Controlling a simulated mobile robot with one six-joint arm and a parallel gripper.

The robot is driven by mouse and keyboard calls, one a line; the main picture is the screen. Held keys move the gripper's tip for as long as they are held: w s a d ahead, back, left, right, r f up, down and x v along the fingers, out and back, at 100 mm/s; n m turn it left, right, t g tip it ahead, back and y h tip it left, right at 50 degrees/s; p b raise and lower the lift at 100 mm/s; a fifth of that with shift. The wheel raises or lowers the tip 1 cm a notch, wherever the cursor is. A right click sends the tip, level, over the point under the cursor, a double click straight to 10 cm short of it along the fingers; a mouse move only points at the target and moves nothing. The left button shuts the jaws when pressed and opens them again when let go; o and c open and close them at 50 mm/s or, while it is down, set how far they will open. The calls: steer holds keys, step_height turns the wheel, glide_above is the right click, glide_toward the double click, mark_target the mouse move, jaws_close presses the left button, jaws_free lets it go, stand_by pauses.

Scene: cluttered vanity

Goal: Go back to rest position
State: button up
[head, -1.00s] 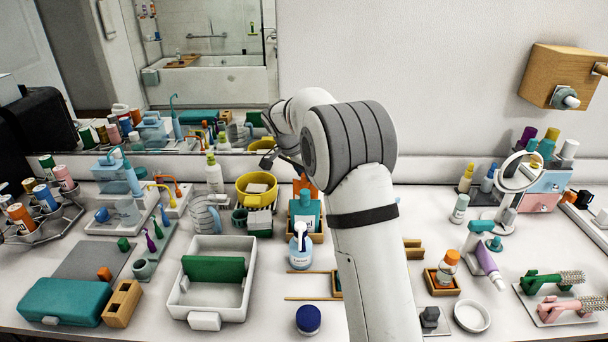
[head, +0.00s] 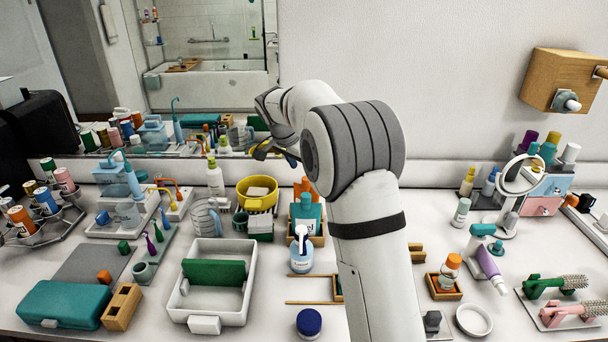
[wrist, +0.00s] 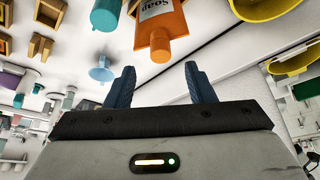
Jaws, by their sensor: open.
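My gripper (head: 266,151) is raised above the back of the counter in the head view, at the end of my bent white arm. In the wrist view its two dark blue fingers (wrist: 160,86) stand apart with nothing between them. An orange soap bottle (wrist: 165,28) shows upside down beyond the fingers, apart from them. In the head view the bottle (head: 304,187) stands behind a teal bottle (head: 305,212), below and right of the gripper. My arm hides part of the counter's middle.
A yellow bowl (head: 257,201) stands below the gripper. A white tray (head: 234,309) with a green block lies in front. A mirror (head: 215,95) is close behind the gripper. A wooden wall box (head: 552,72) is at right. Cluttered items cover both sides; space above the counter is open.

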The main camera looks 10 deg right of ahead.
steer(key=s+d+r+n+y, duration=0.1)
steer(key=s+r+n, duration=0.15)
steer(key=s, duration=0.65)
steer(key=s+d+r+n+y, duration=0.1)
steer(key=s+r+n, duration=0.15)
steer(key=s, duration=0.75)
steer(key=s+f+n+y, duration=0.1)
steer(key=s+f+n, duration=0.1)
steer(key=s, duration=0.8)
steer(key=s+f+n, duration=0.3)
steer(key=s+f, duration=0.2)
steer(key=s, duration=0.5)
steer(key=shift+s+n+y, duration=0.2)
steer(key=shift+n+y, duration=0.1)
steer(key=shift+y, duration=0.1)
steer(key=shift+f, duration=0.1)
